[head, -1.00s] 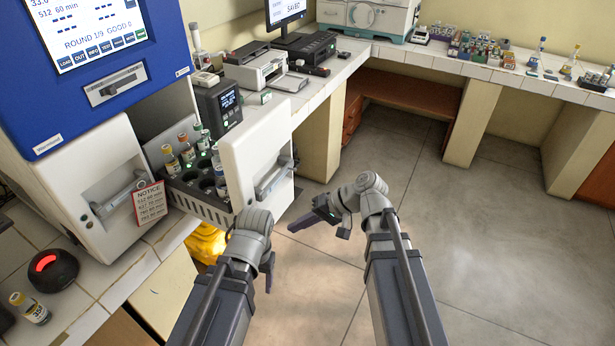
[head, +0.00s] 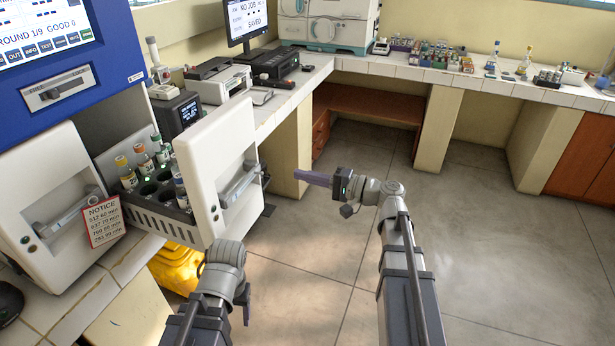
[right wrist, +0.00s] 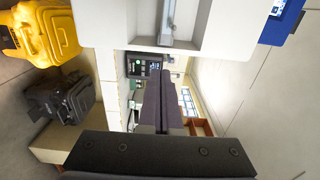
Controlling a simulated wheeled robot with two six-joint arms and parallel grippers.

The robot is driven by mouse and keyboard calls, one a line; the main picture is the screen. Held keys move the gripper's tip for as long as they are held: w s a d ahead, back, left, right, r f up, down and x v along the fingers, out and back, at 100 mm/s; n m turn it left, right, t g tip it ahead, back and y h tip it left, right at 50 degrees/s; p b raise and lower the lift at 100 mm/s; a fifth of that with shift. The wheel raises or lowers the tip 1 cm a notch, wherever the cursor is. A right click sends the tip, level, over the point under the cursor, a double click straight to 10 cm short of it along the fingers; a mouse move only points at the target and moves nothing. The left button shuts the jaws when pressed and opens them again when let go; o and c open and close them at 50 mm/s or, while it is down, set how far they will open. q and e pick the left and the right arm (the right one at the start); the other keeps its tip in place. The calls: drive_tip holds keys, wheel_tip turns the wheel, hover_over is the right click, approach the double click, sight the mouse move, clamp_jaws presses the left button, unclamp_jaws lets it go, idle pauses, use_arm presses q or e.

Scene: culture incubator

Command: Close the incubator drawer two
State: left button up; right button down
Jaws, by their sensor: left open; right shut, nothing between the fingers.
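The incubator (head: 60,70) has one drawer (head: 160,217) pulled out to the right, holding several capped bottles in a dark rack. Its white front panel (head: 208,160) carries a grey bar handle (head: 240,185). No drawer number is readable. My right gripper (head: 300,176) is shut and empty, pointing left toward that front, to the right of the handle and apart from it. In the right wrist view, its dark fingers (right wrist: 167,95) lie below the white panel (right wrist: 225,25) and handle (right wrist: 167,22). My left gripper (head: 245,305) is open, low in front of the drawer, its fingers partly hidden.
A second white front (head: 45,200) with a notice (head: 104,221) sits flush at left. A yellow object (head: 176,268) stands under the open drawer. A printer (head: 218,82) and a small display box (head: 178,115) stand on the counter behind. The floor (head: 310,260) at right is clear.

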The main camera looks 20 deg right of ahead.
drive_tip(key=x, duration=1)
drive_tip(key=shift+a, duration=0.1)
use_arm(q)
drive_tip(key=shift+d, duration=0.1)
use_arm(e)
drive_tip(key=x, duration=3.3)
drive_tip(key=shift+w, duration=0.2)
use_arm(q)
drive_tip(key=shift+d, duration=0.45)
use_arm(e)
drive_tip(key=v, duration=1.4)
drive_tip(key=shift+s+d, duration=0.3)
